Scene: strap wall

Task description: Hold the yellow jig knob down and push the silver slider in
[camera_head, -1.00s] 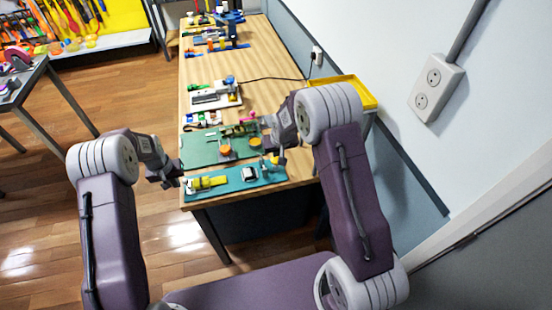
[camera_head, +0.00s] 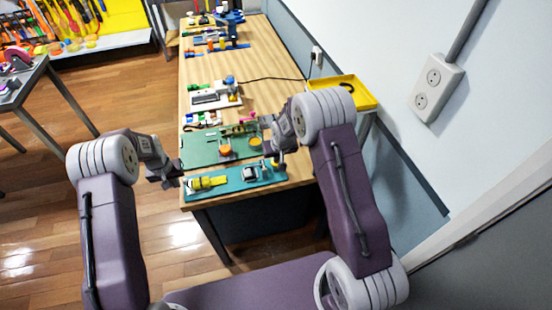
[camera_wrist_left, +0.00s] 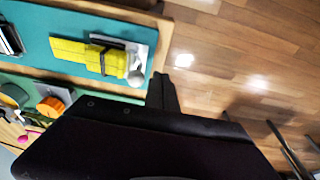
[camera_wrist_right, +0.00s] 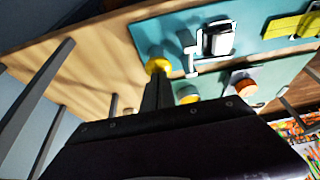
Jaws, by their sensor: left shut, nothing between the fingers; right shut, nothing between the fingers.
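A teal board (camera_head: 228,182) lies at the near end of the bench. The yellow knob (camera_wrist_right: 158,63) stands near one end of it in the right wrist view. My right gripper (camera_wrist_right: 157,80) is shut, its fingertips overlapping the knob's lower edge; I cannot tell whether they touch. A silver-framed block (camera_wrist_right: 218,40), with a grey bracket beside it, sits mid-board. A yellow strap-like piece (camera_wrist_left: 85,55) lies at the other end, with a small silver rounded end (camera_wrist_left: 135,78). I cannot tell which silver part is the slider. My left gripper (camera_head: 178,176) is shut, just off the board's left end.
A green board (camera_head: 200,150) with orange parts (camera_head: 225,150) lies behind the teal one. A white device (camera_head: 215,97) with a cable stands further back. A yellow tray (camera_head: 355,90) is at the right, near the wall. Open floor lies left of the bench.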

